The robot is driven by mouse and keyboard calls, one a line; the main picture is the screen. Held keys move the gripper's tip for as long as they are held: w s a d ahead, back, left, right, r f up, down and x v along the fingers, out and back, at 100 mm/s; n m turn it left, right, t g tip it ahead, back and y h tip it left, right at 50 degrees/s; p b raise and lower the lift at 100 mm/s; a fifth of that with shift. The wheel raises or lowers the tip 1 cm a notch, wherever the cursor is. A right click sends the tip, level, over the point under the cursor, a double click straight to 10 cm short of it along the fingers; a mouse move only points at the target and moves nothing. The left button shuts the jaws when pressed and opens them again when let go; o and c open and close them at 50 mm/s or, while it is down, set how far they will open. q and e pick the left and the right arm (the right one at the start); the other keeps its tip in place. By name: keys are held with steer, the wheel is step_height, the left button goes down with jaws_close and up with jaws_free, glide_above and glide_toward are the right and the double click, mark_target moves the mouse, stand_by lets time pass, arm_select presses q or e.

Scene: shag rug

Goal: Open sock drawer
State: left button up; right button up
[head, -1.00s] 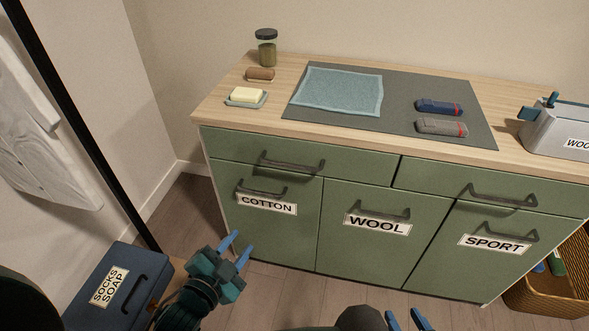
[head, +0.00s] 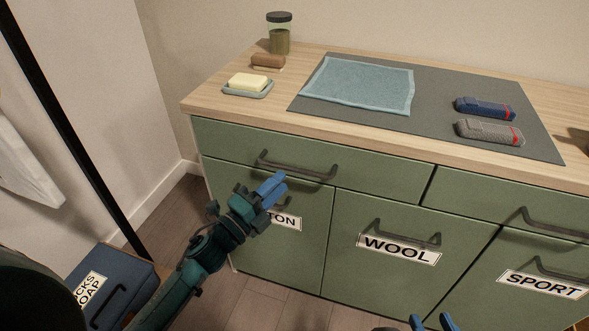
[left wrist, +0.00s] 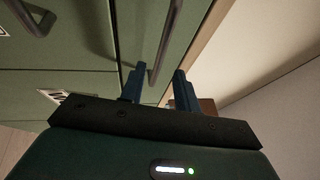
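The green cabinet (head: 310,215) has two upper drawers, both closed. The upper left drawer (head: 370,167) has a dark bar handle (head: 310,174). The upper right drawer (head: 470,195) also has a bar handle (head: 550,224). My left gripper (head: 275,182) is open, just below and in front of the upper left drawer's handle. In the left wrist view, that handle (left wrist: 167,38) runs into the gap between the two fingers (left wrist: 159,88); contact cannot be told. My right gripper (head: 432,322) shows only its separated fingertips at the bottom edge.
Lower doors read WOOL (head: 398,249), SPORT (head: 543,285) and a partly hidden COTTON (head: 287,221). The countertop holds a jar (head: 279,35), soap dish (head: 247,92), blue cloth (head: 358,84), and two rolled socks, blue (head: 484,107) and grey (head: 488,132). A blue box (head: 128,272) stands lower left.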

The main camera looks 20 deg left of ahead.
mark_target(294, 168)
arm_select(q)
steer(key=x, duration=0.6)
steer(key=shift+c, duration=0.2)
jaws_close()
